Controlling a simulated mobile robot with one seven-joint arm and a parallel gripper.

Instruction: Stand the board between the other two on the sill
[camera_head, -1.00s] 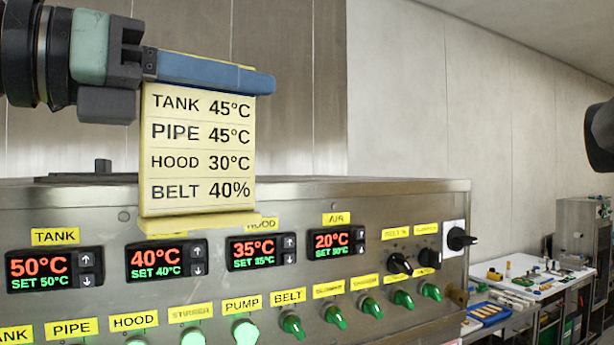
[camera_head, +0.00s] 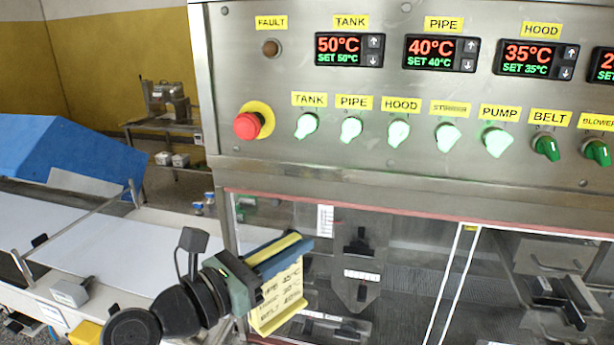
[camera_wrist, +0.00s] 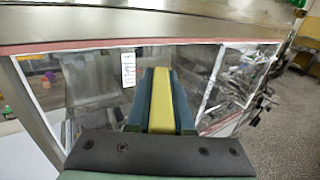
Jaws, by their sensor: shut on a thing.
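My gripper (camera_head: 281,252) is shut on the yellow board (camera_head: 279,303) by its top edge. The board hangs below the blue fingers, its black lettering partly readable and small, in front of the machine's lower window. In the wrist view the board (camera_wrist: 160,103) shows as a yellow strip between the two blue fingers, pointing towards the window. I cannot make out the other two boards in these frames. I cannot clearly pick out the sill either.
The steel control panel (camera_head: 420,155), with displays, knobs and a red stop button (camera_head: 247,126), is above the gripper. The clear window (camera_head: 400,270) is behind the board. A white conveyor belt (camera_head: 110,250) and a blue cover (camera_head: 70,155) are at left.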

